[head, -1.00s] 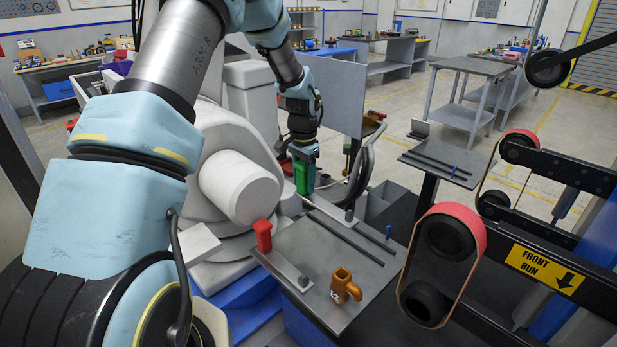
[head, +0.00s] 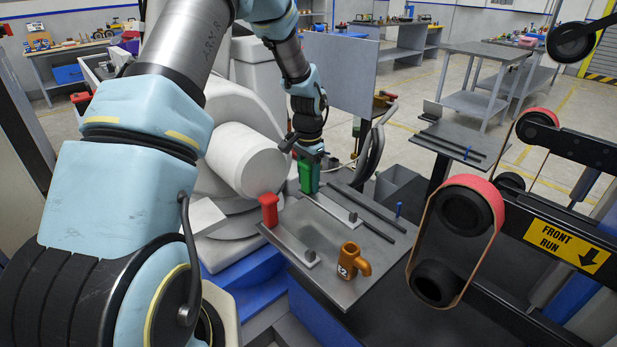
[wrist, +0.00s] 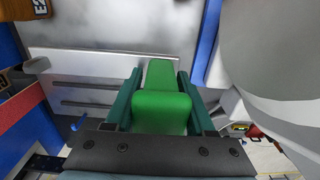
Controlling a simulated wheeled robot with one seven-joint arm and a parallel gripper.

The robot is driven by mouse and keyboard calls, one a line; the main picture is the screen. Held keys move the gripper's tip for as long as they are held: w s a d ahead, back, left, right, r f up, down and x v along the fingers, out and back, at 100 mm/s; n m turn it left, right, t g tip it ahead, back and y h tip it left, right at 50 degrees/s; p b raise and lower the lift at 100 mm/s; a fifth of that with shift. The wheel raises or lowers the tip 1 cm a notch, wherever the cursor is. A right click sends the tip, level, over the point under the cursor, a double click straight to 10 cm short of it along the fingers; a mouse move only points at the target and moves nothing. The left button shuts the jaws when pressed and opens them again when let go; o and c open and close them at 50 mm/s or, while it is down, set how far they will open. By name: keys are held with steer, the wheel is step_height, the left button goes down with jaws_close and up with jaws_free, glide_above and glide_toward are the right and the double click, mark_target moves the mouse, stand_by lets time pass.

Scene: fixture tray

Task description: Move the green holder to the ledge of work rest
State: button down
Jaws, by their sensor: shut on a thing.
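The green holder (head: 309,176) is a block with a stepped shape, held upright in my gripper (head: 311,155). In the wrist view the green holder (wrist: 160,108) sits between the two teal fingers of my gripper (wrist: 155,100), which are shut on it. In the head view it is at the back left edge of the grey work rest (head: 318,247); I cannot tell whether it touches the surface. The work rest (wrist: 100,62) also shows in the wrist view, with dark grooves and a raised strip. Which part is the ledge is not clear.
A red holder (head: 269,210) stands at the work rest's left edge. An orange-brown labelled holder (head: 352,262) stands at its front right. A belt grinder (head: 455,240) is to the right. A second grooved plate (head: 455,150) lies farther back. The middle of the work rest is clear.

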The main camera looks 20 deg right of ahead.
steer(key=shift+f+b, duration=2.1)
steer(key=shift+f, duration=1.4)
steer(key=shift+f, duration=0.3)
steer(key=shift+c, duration=0.9)
jaws_free()
